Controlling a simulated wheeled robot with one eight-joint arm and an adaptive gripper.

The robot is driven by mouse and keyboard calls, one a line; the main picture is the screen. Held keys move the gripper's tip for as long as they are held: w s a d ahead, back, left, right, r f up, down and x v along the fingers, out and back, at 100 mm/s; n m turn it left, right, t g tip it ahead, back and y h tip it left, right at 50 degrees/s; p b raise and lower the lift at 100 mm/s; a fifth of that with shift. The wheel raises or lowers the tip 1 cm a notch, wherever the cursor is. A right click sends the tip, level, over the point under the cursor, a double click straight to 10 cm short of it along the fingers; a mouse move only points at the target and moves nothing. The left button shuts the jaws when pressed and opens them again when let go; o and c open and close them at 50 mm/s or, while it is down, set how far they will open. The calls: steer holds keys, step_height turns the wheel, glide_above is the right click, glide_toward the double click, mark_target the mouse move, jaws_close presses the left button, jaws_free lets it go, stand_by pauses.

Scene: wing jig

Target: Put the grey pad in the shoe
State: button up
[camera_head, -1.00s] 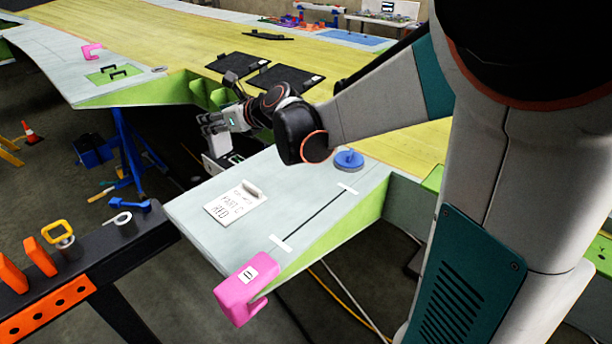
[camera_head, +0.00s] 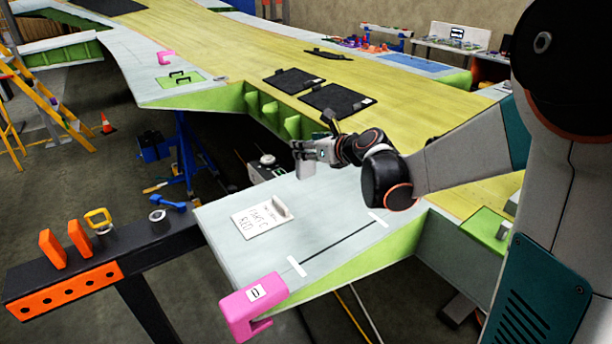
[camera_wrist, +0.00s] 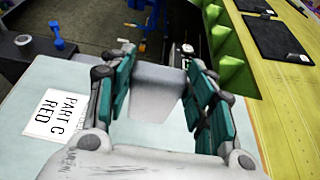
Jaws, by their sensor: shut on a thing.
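My gripper (camera_wrist: 157,75) is shut on the grey pad (camera_wrist: 157,90), a plain grey block between the teal finger pads in the wrist view. In the head view my gripper (camera_head: 312,152) is over the far edge of the pale panel, beyond the paper note, with the grey pad (camera_head: 304,166) at its end. Pad and panel look apart, but the height gap is hard to judge. I cannot tell for certain which thing is the shoe. A pink block (camera_head: 252,298) with a small label sits on the panel's near corner.
The pale panel (camera_head: 225,220) carries a paper note (camera_head: 262,217) reading PART C RED. A dark beam (camera_head: 150,250) with orange blocks (camera_head: 53,248) stands at the left. Green ribs (camera_head: 268,110) and a grey-white device (camera_head: 265,168) lie beyond the panel.

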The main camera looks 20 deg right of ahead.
mark_target(308, 172)
steer(key=shift+f+b, duration=0.85)
steer(key=shift+f, duration=3.45)
steer(key=shift+f, duration=0.1)
steer(key=o, duration=1)
steer(key=shift+f, duration=0.15)
steer(key=shift+c, duration=0.2)
steer(key=o, duration=0.4)
steer(key=shift+r, duration=0.25)
